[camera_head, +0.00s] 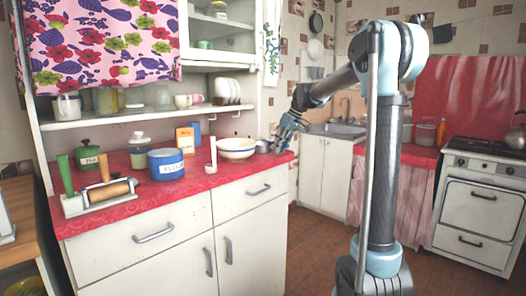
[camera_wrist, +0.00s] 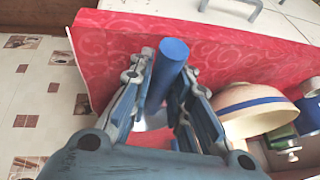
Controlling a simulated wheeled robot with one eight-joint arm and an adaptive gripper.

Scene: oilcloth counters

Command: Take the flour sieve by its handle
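The flour sieve shows in the wrist view as a thick blue handle (camera_wrist: 171,62) with a pale metal part below it, mostly hidden by my gripper. In the head view a small greyish thing (camera_head: 263,147) at the right end of the red counter seems to be the sieve. My gripper (camera_wrist: 166,82) is open, with one finger on each side of the blue handle. The left finger looks close to the handle; contact cannot be told. In the head view my gripper (camera_head: 287,128) is at the counter's right end.
A cream bowl with a blue band (camera_head: 236,148) stands close beside my gripper. A shelf (camera_head: 140,117) hangs above.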

